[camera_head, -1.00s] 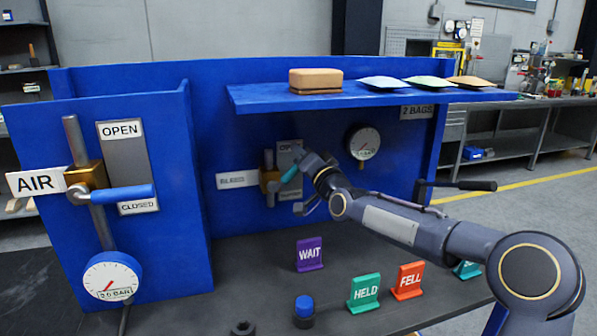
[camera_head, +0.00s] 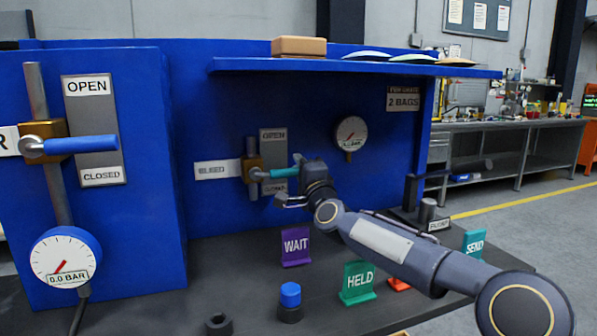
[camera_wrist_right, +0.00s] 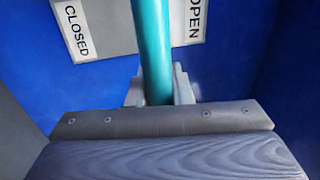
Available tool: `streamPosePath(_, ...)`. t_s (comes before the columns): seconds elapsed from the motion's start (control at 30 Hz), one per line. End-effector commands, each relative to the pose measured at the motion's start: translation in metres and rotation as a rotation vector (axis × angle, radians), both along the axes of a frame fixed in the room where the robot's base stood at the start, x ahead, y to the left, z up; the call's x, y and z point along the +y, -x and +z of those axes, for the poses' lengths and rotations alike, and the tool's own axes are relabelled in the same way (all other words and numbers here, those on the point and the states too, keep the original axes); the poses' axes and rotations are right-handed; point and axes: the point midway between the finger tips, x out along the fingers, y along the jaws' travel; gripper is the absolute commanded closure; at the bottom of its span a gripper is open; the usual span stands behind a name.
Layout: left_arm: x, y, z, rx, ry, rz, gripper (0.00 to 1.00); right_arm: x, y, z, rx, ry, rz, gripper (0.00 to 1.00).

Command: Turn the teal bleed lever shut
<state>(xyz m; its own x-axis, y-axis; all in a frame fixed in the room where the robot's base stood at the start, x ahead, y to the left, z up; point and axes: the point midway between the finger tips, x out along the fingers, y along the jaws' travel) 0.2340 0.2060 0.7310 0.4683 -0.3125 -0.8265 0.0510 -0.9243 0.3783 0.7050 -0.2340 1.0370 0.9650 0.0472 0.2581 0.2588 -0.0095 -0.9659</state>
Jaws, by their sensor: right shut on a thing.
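The teal bleed lever (camera_head: 283,173) sticks out to the right from its brass valve body (camera_head: 253,168) on the blue back panel, about level. It lies between the OPEN label (camera_head: 273,135) above and the lower label, which is partly covered by my gripper. My right gripper (camera_head: 290,179) is shut on the lever's outer part. In the right wrist view the teal lever (camera_wrist_right: 153,50) runs between the two fingers (camera_wrist_right: 158,88), with the CLOSED label (camera_wrist_right: 77,30) to its left and OPEN to its right. My left gripper is not in view.
A wall gauge (camera_head: 351,133) is right of the lever. The air valve's blue lever (camera_head: 80,145) is on the left panel. WAIT (camera_head: 296,247) and HELD (camera_head: 358,282) signs and a blue-capped part (camera_head: 290,300) stand on the bench.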

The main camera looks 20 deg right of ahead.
Motion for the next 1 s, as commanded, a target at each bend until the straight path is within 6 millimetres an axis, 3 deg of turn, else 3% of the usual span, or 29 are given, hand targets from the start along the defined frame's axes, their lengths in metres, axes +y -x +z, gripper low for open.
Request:
streamPosePath(0.57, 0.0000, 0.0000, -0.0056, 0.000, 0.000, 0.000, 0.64, 0.0001, -0.0006, -0.0066, 0.007, -0.039, 0.002, 1.00)
streamPosePath(0.6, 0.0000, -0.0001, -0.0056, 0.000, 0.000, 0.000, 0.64, 0.0001, -0.0007, -0.0068, 0.007, -0.039, 0.002, 0.79)
streamPosePath(0.73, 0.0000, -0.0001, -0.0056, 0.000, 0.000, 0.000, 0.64, 0.0001, -0.0005, -0.0062, 0.006, -0.037, 0.001, 0.62)
streamPosePath(1.0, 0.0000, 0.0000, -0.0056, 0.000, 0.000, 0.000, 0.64, -0.0001, 0.0000, -0.0046, 0.003, -0.035, 0.000, 0.60)
